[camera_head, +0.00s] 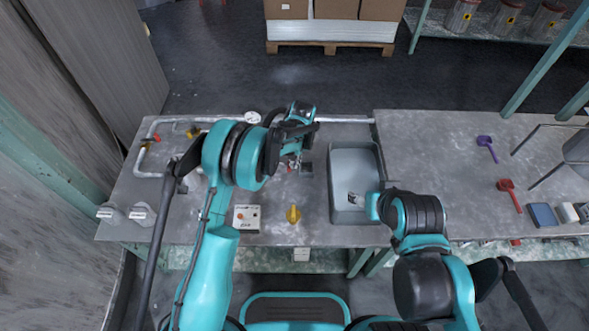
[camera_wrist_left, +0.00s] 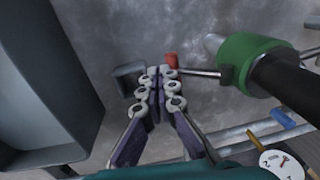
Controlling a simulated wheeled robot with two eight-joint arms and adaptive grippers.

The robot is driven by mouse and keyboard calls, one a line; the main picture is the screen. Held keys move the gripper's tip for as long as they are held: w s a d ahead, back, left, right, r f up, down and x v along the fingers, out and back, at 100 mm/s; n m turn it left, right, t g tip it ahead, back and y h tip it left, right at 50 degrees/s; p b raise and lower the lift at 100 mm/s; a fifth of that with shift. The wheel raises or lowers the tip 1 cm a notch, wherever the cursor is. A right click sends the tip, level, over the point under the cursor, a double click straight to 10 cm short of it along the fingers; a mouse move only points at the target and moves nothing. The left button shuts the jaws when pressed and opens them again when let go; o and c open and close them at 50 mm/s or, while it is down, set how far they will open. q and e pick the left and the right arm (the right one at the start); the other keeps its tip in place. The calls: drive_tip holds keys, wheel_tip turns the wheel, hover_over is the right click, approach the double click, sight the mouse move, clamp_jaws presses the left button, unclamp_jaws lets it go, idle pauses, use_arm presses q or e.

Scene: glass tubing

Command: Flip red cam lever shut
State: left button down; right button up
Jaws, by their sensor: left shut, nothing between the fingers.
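My left gripper (camera_head: 294,161) is over the bench, left of the sink, and its own arm partly covers the spot. In the left wrist view my left gripper (camera_wrist_left: 158,80) has its padded fingers together with nothing between them. A small red piece (camera_wrist_left: 171,61), which looks like the cam lever, shows just beyond the fingertips. I cannot tell whether they touch or how the lever is tilted. A small grey block (camera_wrist_left: 128,78) stands beside the fingertips. My right gripper (camera_head: 355,198) is over the sink; its fingers are too small to read.
A green and black fitting with a metal rod (camera_wrist_left: 245,62) lies close to the left fingers. The grey sink (camera_head: 338,160) is at the bench's middle. A control box (camera_head: 247,218) and yellow knob (camera_head: 293,213) stand nearer. A pipe with a gauge (camera_head: 253,118) runs behind.

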use_arm(q)
drive_tip(key=shift+w+a+f+b, duration=0.1)
drive_tip(key=shift+a+f+b, duration=0.15)
drive_tip(key=shift+f, duration=0.3)
drive_tip(key=shift+a+f+b, duration=0.15)
drive_tip(key=shift+f+b, duration=0.15)
drive_tip(key=shift+f, duration=0.25)
use_arm(e)
drive_tip(key=shift+s+f, duration=0.1)
drive_tip(key=shift+f, duration=0.6)
use_arm(q)
drive_tip(key=shift+r, duration=0.15)
use_arm(e)
drive_tip(key=shift+r, duration=0.1)
use_arm(q)
drive_tip(key=shift+r+p, duration=0.4)
drive_tip(key=shift+r, duration=0.3)
use_arm(e)
drive_tip(key=shift+r, duration=0.3)
